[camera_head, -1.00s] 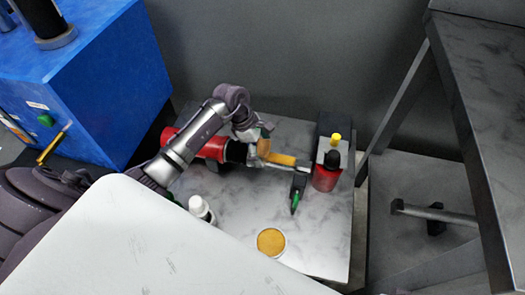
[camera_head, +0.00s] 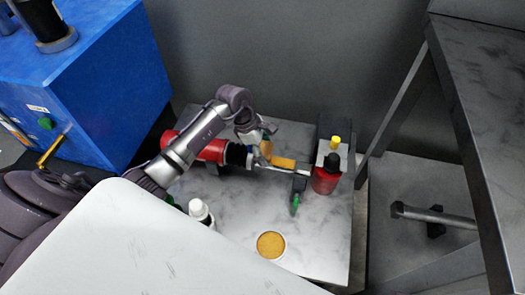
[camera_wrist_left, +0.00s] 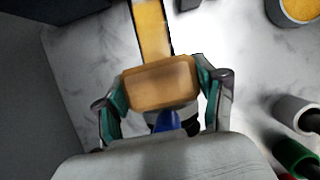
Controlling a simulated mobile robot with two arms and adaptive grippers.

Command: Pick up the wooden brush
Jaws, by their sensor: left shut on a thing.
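The wooden brush (camera_wrist_left: 160,82) shows as a brown block with rounded corners between the two fingers of my left gripper (camera_wrist_left: 163,90) in the left wrist view. The fingers press on its left and right ends. In the head view the brush (camera_head: 266,149) is small and partly hidden by my left gripper (camera_head: 262,146), which is over the back middle of the marbled table (camera_head: 240,221). I cannot tell how far it is above the table. My right gripper is not in view.
A yellow-orange handled tool (camera_head: 284,163) lies just right of the brush. A red cylinder (camera_head: 212,150) lies behind my arm. A dark box with a red can (camera_head: 325,180) stands right. A green-tipped item (camera_head: 295,204), white bottle (camera_head: 201,211) and round yellow-filled container (camera_head: 271,245) are nearer.

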